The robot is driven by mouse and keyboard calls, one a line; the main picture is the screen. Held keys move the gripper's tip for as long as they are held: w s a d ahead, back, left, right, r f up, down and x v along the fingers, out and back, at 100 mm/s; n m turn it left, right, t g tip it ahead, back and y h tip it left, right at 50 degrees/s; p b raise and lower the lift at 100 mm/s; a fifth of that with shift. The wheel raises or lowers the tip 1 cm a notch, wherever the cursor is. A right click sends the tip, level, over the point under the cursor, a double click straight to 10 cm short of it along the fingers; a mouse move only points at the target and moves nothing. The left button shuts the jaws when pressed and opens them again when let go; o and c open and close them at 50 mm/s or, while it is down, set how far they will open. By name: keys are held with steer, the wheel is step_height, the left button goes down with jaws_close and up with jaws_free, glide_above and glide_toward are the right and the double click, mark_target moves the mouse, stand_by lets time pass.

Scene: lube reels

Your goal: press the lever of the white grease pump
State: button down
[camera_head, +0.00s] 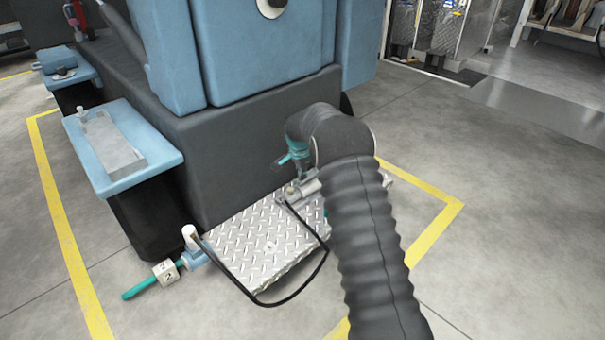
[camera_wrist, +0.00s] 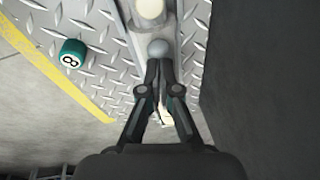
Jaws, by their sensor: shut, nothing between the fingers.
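In the wrist view, my gripper (camera_wrist: 158,68) is shut, with its fingertips together at a grey ball knob (camera_wrist: 157,48). I cannot tell whether they touch the knob or are just above it. A white round cap (camera_wrist: 150,9) on a pale body lies just beyond the knob; this looks like the white grease pump, partly cut off by the frame. Below the fingertips, the fingers hide part of the pale body. In the head view, a light grey fitting (camera_head: 297,190) shows on the plate beneath my wrist; my arm covers much of that area.
A teal cylinder marked 8 (camera_wrist: 72,53) stands on the plate. At left are a white-topped fitting (camera_head: 189,236) and a teal handle (camera_head: 140,289) with a tag. A dark machine wall (camera_wrist: 240,90) is close at right.

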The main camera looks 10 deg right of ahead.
steer(key=shift+s+f, duration=0.2)
steer(key=shift+f, duration=0.15)
steer(key=s+a+r+p, duration=0.1)
steer(key=s+a+r, duration=0.1)
steer(key=r, duration=0.4)
steer(key=s+a+r+p, duration=0.1)
steer(key=s+a+r, duration=0.1)
steer(key=r, duration=0.3)
steer(key=shift+s+r+p, duration=0.35)
steer(key=shift+s+r, duration=0.05)
steer(key=shift+s, duration=0.25)
steer(key=shift+a, duration=0.1)
